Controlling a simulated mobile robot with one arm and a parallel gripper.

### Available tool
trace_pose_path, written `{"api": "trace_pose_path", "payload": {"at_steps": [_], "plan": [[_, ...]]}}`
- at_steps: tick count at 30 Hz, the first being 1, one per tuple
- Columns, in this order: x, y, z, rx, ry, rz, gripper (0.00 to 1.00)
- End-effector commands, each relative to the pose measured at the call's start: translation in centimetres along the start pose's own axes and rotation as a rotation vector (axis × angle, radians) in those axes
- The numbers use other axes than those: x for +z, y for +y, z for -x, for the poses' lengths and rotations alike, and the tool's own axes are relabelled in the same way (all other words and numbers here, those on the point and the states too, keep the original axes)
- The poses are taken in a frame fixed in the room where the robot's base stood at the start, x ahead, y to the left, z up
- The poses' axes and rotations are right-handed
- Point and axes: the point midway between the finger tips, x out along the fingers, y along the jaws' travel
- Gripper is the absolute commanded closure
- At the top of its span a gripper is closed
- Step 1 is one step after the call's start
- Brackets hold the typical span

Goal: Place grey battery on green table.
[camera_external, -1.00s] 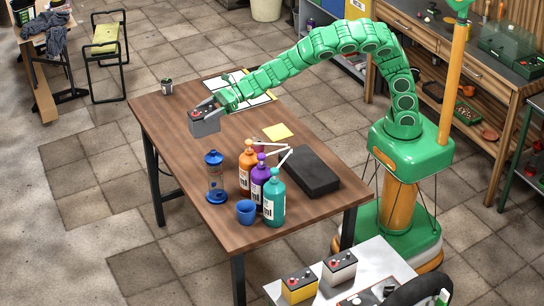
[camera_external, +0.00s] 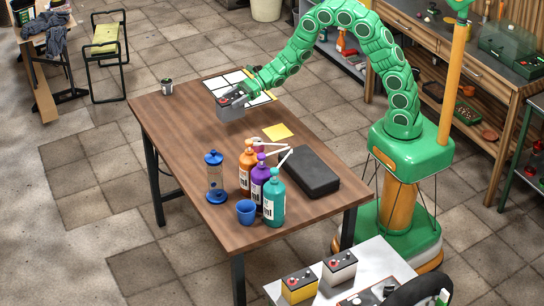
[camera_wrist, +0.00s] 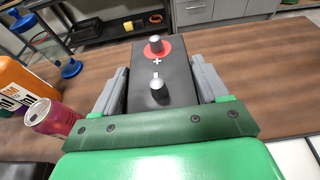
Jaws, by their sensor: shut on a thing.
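The grey battery (camera_external: 230,112) has a dark top, with one terminal ringed in red; it also shows in the wrist view (camera_wrist: 156,75). My gripper (camera_external: 238,97) is shut on it, with a grey finger on each side in the wrist view (camera_wrist: 160,88). The battery is over the far part of the brown table (camera_external: 195,135); the gap below it is hard to judge. A table with green legs (camera_external: 517,150) is cut off at the right edge of the external view, and most of its top is out of view.
Several bottles (camera_external: 246,165), a blue cup (camera_external: 246,212), a black case (camera_external: 306,172) and a yellow note (camera_external: 278,132) are on the brown table. Two other batteries, yellow (camera_external: 299,288) and light grey (camera_external: 339,270), stand on a white surface in front. A wooden workbench (camera_external: 470,62) stands behind me.

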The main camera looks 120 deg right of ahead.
Motion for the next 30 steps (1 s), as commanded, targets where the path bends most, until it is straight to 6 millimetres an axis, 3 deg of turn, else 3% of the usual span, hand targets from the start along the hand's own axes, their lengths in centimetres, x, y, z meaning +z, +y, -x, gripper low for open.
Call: {"api": "trace_pose_path", "payload": {"at_steps": [3, 9, 30], "plan": [[-0.6, -0.6, 1.3, -0.002, -0.003, -0.001, 1.0], [-1.4, -0.8, 2.1, 0.0, -0.002, 0.0, 1.0], [-6.2, -0.8, 0.7, 0.0, 0.001, 0.0, 1.0]]}}
